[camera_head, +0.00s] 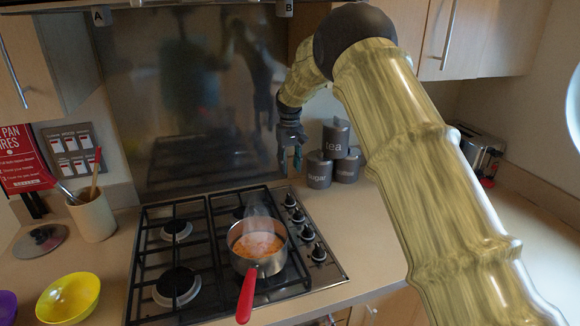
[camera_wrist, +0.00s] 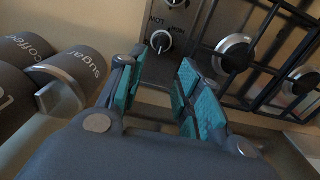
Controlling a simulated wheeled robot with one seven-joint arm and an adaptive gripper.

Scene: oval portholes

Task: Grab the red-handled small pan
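The small pan (camera_head: 234,250) is steel with a red handle (camera_head: 246,297) that points toward the front edge of the counter. It sits on the front right burner of the hob, with orange food and steam in it. My gripper (camera_head: 291,163) is behind and above the pan, near the hob's back right corner, pointing down and apart from the pan. In the wrist view my gripper (camera_wrist: 158,88) shows its teal finger pads spread with nothing between them. The pan is not visible in the wrist view.
The hob (camera_head: 330,272) has black grates and knobs along its right side. Grey canisters (camera_head: 319,171) stand just right of my gripper; they also show in the wrist view (camera_wrist: 75,68). A yellow bowl (camera_head: 68,299), a lid (camera_head: 40,241) and a utensil pot (camera_head: 93,216) are at left.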

